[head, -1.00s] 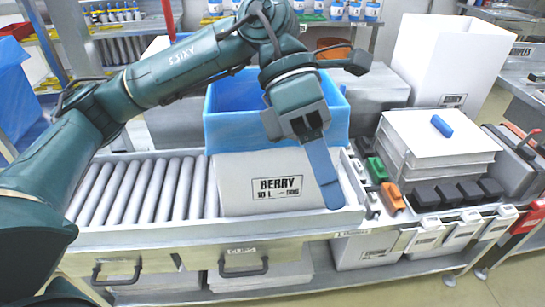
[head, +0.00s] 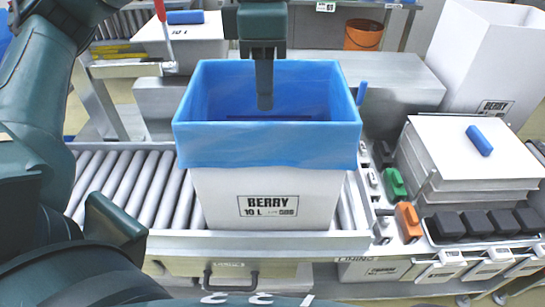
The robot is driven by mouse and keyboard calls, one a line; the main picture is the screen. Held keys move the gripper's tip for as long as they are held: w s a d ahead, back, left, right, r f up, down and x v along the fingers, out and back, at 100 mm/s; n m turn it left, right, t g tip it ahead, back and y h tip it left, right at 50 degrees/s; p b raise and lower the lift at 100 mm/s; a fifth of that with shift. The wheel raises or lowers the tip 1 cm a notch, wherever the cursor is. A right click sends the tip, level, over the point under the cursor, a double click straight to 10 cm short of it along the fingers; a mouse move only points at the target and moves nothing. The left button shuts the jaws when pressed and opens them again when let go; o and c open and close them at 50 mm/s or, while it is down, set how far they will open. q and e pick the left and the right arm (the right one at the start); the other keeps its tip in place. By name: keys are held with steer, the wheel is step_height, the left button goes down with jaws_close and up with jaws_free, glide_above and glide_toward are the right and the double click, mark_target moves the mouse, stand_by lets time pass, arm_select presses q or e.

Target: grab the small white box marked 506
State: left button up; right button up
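A white box (head: 216,205) with a printed label reading BERRY, 10 L and a small number that looks like 506 stands upright on the roller conveyor. A blue liner (head: 268,151) lines it and folds over its rim; the top is open. My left gripper (head: 265,103) points straight down over the opening, its tip low inside the liner's outline. Its fingers show edge-on as one dark bar, so the gap between them is hidden. I see nothing held by it. My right gripper is not in view.
A tall white box (head: 480,60) stands at the back right. Green (head: 395,184) and orange (head: 408,222) tools and several black blocks sit right of the conveyor. Bare rollers (head: 125,185) lie to the left.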

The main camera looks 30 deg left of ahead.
mark_target(267, 136)
arm_select(q)
step_height(267, 136, down, 10)
steer(key=shift+r+p, duration=0.1)
steer(key=shift+p, duration=0.2)
jaws_close()
stand_by(0.4)
steer(key=shift+w, duration=0.1)
stand_by(1.0)
